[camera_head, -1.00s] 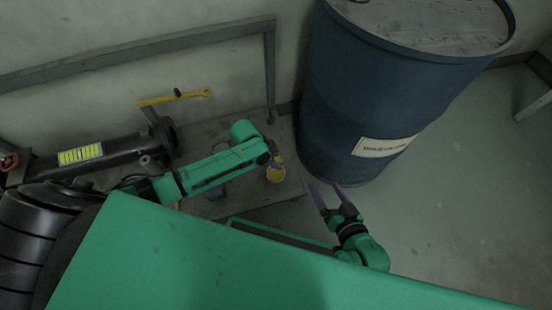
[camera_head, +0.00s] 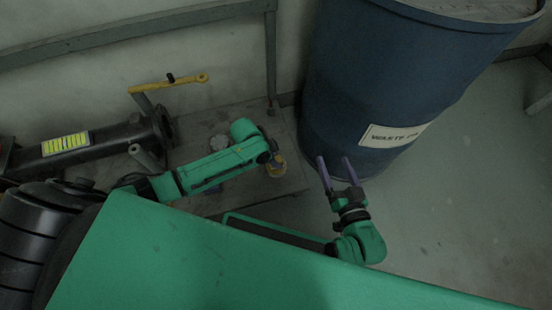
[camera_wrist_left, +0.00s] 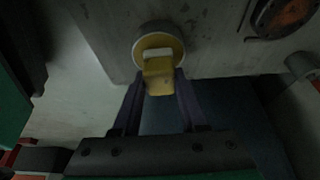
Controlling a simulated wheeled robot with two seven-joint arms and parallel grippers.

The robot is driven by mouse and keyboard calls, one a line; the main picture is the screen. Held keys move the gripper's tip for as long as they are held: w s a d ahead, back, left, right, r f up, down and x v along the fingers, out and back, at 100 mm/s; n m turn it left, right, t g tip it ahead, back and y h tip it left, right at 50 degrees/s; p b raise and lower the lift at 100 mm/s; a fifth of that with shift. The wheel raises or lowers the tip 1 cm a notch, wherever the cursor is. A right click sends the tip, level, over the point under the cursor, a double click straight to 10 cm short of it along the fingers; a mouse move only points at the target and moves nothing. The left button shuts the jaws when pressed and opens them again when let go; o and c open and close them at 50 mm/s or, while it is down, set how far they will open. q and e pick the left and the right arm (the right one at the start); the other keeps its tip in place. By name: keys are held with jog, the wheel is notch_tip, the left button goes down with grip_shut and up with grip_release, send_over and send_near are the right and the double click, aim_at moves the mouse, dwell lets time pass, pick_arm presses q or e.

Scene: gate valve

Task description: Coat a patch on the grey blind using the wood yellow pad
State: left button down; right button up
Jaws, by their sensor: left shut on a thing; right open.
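My left gripper (camera_head: 268,157) is low over the right end of the bench. In the left wrist view its fingers (camera_wrist_left: 160,92) are shut on the yellow pad (camera_wrist_left: 158,77), a small block with a paler top edge. Directly behind the pad is a round piece with a grey side and yellow face (camera_wrist_left: 140,54); I cannot tell whether they touch. Its yellow also shows in the head view (camera_head: 277,167). A round grey disc (camera_head: 218,143), possibly the grey blind, lies on the bench behind my left forearm. My right gripper (camera_head: 334,164) is open and empty before the drum.
A blue drum (camera_head: 380,80) with a white label stands right of the bench (camera_head: 290,180). A dark pipe body (camera_head: 100,145) and a yellow-handled lever (camera_head: 170,84) are at the left. A rusty-centred round part (camera_wrist_left: 286,14) shows in the wrist view. Open floor lies at right.

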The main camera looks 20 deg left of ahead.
pick_arm(q)
jog(key=shift+f+b, duration=0.3)
jog(key=shift+f, duration=0.2)
pick_arm(e)
jog(key=shift+f, duration=0.3)
dwell(0.4)
pick_arm(q)
jog(key=shift+f, duration=0.1)
pick_arm(e)
jog(key=shift+r, duration=0.3)
dwell(1.1)
